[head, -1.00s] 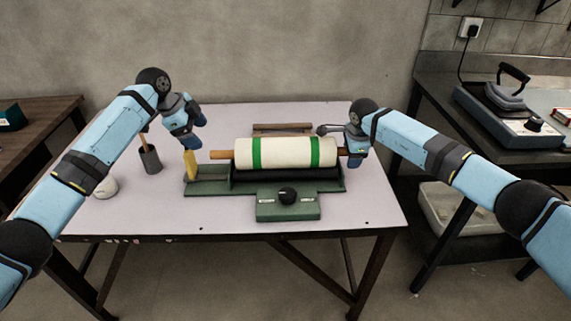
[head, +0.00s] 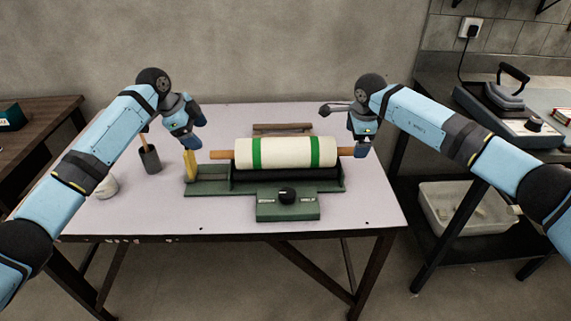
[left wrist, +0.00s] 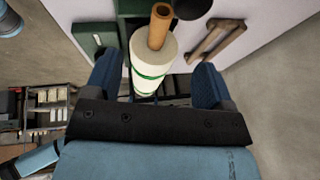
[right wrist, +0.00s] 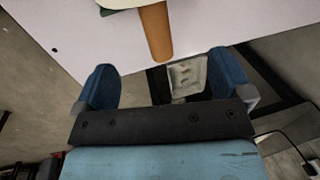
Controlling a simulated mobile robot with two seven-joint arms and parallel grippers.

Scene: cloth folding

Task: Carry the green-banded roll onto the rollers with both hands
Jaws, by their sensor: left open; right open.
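The cream roll with green bands (head: 286,153) lies level along the dark rollers (head: 285,175) of the green stand (head: 208,188). Its wooden handles stick out at both ends. My left gripper (head: 190,143) is open and empty, above and left of the left handle (head: 221,154). In the left wrist view the roll (left wrist: 152,62) shows beyond the spread fingers. My right gripper (head: 361,150) is open at the tip of the right handle (head: 346,151). In the right wrist view this handle (right wrist: 156,32) ends just ahead of the open fingers, with nothing between them.
A yellow post (head: 190,166) stands at the stand's left end. A control box with a black knob (head: 288,208) is in front. A wooden rack (head: 283,128) lies behind. A grey cup (head: 150,159) and white bowl (head: 106,187) are at left. The table's front right is clear.

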